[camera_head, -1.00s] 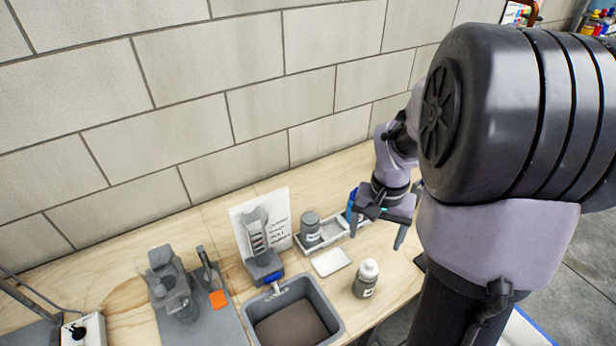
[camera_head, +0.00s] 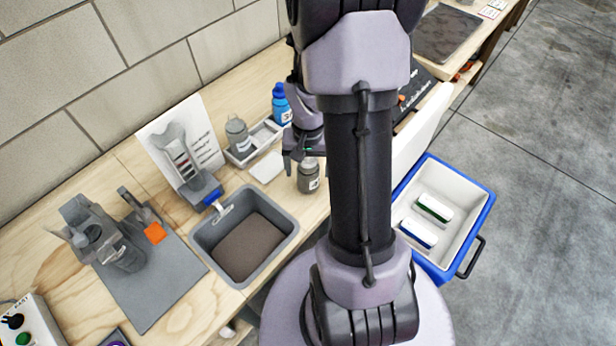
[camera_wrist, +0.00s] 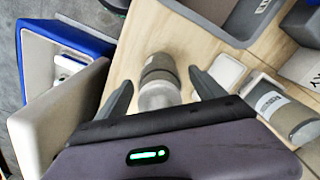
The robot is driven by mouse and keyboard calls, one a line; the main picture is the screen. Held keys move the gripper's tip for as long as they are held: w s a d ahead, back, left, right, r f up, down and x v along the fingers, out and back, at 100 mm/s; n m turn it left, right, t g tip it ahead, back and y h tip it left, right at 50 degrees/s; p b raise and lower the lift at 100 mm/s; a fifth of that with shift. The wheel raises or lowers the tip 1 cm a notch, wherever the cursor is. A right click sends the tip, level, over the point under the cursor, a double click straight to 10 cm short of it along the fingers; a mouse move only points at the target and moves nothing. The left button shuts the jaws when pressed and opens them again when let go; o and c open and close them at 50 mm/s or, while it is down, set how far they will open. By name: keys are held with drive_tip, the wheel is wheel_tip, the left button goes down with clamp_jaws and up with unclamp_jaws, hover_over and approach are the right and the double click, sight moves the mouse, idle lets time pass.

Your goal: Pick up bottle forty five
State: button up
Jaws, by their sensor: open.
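A grey bottle (camera_head: 308,179) with a label stands on the wooden bench by its front edge. My gripper (camera_head: 303,168) is right over it, and my arm hides part of its top. In the wrist view the same bottle (camera_wrist: 158,72), with a pale cap, lies between the two spread fingers of my gripper (camera_wrist: 160,76). The jaws are open and I see no contact. I cannot read the number on any label.
A small white plate (camera_head: 267,168) lies beside the bottle. A grey sink-like bin (camera_head: 282,218), an instruction card (camera_head: 205,130) and a grey mat (camera_head: 160,296) with tools are to the left. A blue and white cooler (camera_head: 480,205) stands to the right.

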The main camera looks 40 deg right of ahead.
drive_tip(key=shift+r, duration=0.1)
clamp_jaws()
drive_tip(key=shift+r, duration=0.1)
